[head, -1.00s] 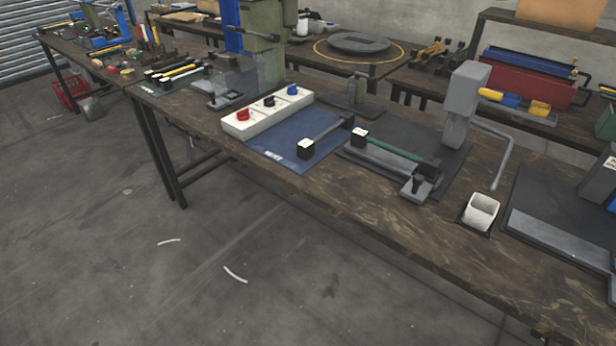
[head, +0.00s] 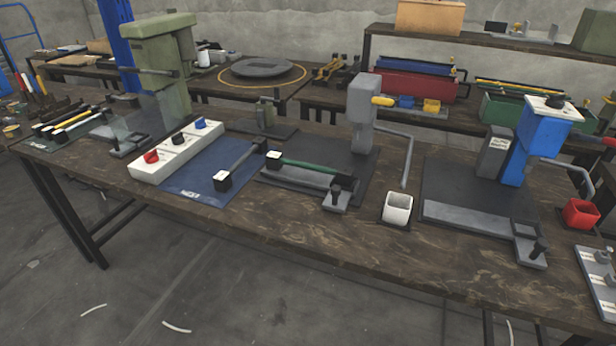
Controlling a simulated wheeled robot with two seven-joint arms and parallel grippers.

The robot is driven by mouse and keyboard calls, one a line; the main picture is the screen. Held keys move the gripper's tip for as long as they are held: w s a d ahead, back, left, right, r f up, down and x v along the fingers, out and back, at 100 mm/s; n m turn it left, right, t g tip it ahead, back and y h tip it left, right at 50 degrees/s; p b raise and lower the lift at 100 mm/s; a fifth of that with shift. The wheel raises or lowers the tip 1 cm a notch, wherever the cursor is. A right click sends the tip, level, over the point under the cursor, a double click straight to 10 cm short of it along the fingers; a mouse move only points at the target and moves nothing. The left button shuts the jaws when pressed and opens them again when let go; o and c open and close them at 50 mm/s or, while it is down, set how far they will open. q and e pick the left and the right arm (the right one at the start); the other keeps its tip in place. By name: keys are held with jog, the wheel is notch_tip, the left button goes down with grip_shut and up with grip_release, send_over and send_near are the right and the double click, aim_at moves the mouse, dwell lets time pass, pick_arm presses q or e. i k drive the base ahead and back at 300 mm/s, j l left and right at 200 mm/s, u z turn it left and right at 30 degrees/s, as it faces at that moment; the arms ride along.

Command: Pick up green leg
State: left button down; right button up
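A green leg (head: 305,168), a slim green bar with black blocks at its ends, lies on the grey press fixture in the middle of the bench. Its near left block has a pale end face. Its right end is at a small dark clamp (head: 337,192). The grey rivet press (head: 364,112) stands behind it. A similar grey leg (head: 243,162) lies on the blue mat (head: 202,184) to its left. Neither of my grippers shows in the head view.
A white box (head: 176,151) with red, black and blue knobs stands left of the mat. The bench front edge looks clear.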

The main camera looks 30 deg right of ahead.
aim_at(275, 160)
jog(key=z, duration=2.05)
jog(key=j+z, duration=0.2)
jog(key=j, duration=0.2)
jog(key=j+z, duration=0.25)
jog(key=j, duration=0.2)
jog(key=j+z, duration=0.2)
jog(key=j, duration=0.2)
jog(key=k+j+z, duration=0.2)
jog(key=j, duration=0.2)
jog(key=j+z, duration=0.25)
jog(key=j, duration=0.15)
jog(key=k+j+z, duration=0.2)
jog(key=j, duration=0.15)
jog(key=k+j+z, duration=0.2)
jog(key=j, duration=0.15)
